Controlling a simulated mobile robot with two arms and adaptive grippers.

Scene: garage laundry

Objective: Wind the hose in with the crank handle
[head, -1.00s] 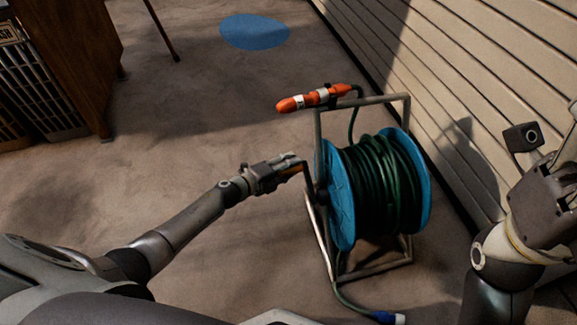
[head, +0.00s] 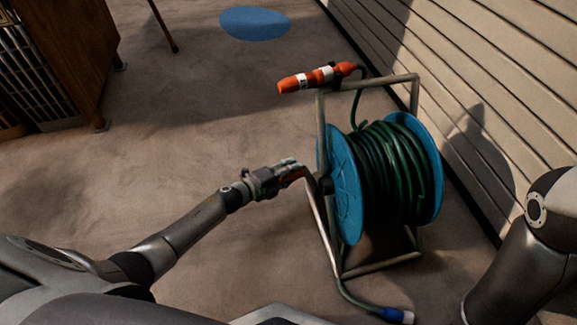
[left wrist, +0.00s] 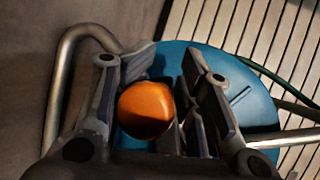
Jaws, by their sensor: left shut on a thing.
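The hose reel has blue side discs (head: 347,190) in a grey tube frame (head: 380,265). Dark green hose (head: 392,165) is wound on it. The hose's orange nozzle (head: 315,77) lies at the top of the frame, and a blue connector (head: 396,315) lies on the floor in front. My left gripper (head: 288,172) is at the reel's left side, shut on the orange crank handle (left wrist: 146,108). In the left wrist view the handle's round end sits between the fingers, with the blue disc behind. My right arm shows at the right edge; its gripper is out of view.
A slatted wall (head: 480,80) runs close along the reel's right side. A wooden cabinet (head: 65,60) stands at the far left. A flat blue patch (head: 255,23) lies on the floor at the back. The floor left of the reel is clear.

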